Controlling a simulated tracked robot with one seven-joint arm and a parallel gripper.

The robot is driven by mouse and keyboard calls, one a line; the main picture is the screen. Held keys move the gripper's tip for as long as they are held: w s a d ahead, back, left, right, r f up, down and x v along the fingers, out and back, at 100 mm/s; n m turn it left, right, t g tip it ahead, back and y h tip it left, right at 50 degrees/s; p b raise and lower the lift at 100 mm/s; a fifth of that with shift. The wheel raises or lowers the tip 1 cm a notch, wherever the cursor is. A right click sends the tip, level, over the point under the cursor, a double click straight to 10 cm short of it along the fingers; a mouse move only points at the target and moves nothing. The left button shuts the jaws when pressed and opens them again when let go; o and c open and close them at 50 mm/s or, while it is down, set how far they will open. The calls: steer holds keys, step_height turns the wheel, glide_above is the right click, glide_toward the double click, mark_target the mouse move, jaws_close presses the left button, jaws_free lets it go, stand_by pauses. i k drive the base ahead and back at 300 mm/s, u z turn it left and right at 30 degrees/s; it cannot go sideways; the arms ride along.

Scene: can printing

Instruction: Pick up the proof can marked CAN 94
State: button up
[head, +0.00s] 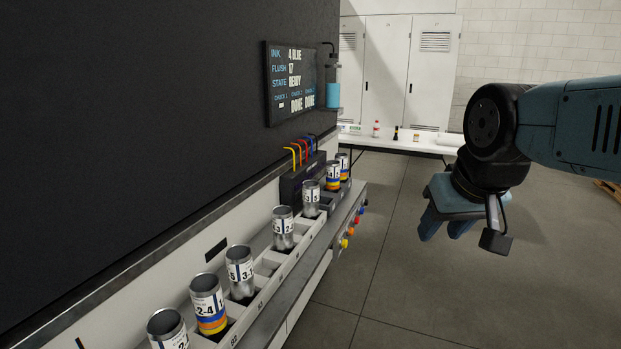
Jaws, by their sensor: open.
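Several open-topped metal cans stand upright in a slotted rack (266,267) along the machine's ledge. The nearest can (168,330) is cut by the bottom edge. Beside it stands a can with blue and yellow bands (210,308), its label partly reading 2-4. Farther on are three pale-labelled cans: one (240,268), a second (283,228) and a third (311,198). A blue-and-yellow banded can (333,176) and another can (343,166) stand at the far end. I cannot read CAN 94 on any. My gripper (447,228) is open and empty, pointing down, well right of the rack.
A dark status panel (292,82) hangs on the black wall, with a blue-filled cylinder (333,93) beside it. Coloured hoses (300,150) rise behind the rack. A white table (405,143) with small bottles stands before lockers. The floor right of the rack is clear.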

mark_target(332, 166)
steer(key=z, duration=0.1)
steer(key=i, duration=1.15)
steer(key=z, duration=0.7)
